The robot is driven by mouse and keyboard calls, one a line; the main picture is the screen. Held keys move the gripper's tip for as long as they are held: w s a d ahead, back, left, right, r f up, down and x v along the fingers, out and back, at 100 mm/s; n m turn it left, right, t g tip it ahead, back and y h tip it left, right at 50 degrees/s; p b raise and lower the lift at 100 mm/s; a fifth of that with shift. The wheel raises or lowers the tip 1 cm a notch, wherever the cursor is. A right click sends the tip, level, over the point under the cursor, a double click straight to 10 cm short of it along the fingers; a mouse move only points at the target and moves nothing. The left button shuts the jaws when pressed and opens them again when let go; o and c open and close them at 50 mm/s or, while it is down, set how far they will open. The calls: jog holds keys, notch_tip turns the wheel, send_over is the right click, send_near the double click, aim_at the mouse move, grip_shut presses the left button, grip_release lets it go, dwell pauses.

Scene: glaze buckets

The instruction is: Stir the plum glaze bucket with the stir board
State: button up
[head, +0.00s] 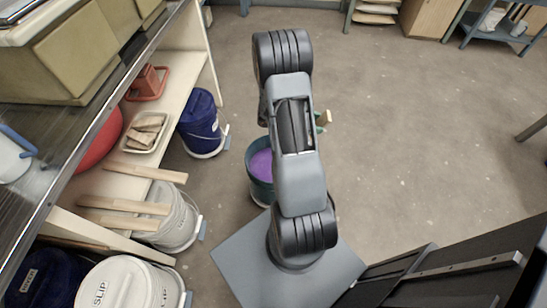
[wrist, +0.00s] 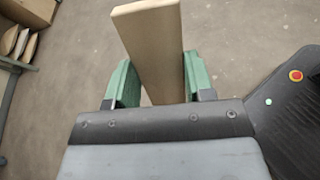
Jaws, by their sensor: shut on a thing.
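The plum glaze bucket (head: 262,165) is a teal bucket of purple glaze standing open on the floor; my arm hides its right side. The stir board (wrist: 150,45) is a pale flat wooden board. In the wrist view it stands between the green fingers of my gripper (wrist: 156,75), which is shut on it. In the head view only a small end of the board (head: 325,118) shows to the right of my arm, beyond the bucket. Most of my gripper is hidden there. The board's other end is out of sight, and I cannot tell its height.
At left, a lower shelf holds loose wooden boards (head: 125,205), a tray of wood pieces (head: 147,131) and a red container (head: 148,82). A lidded blue bucket (head: 200,123) and a white SLIP bucket (head: 120,285) stand on that side.

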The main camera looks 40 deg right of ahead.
aim_at(325, 114)
jog(key=shift+r, duration=0.1)
jog(key=shift+r+p, duration=1.9)
jog(key=shift+r, duration=0.55)
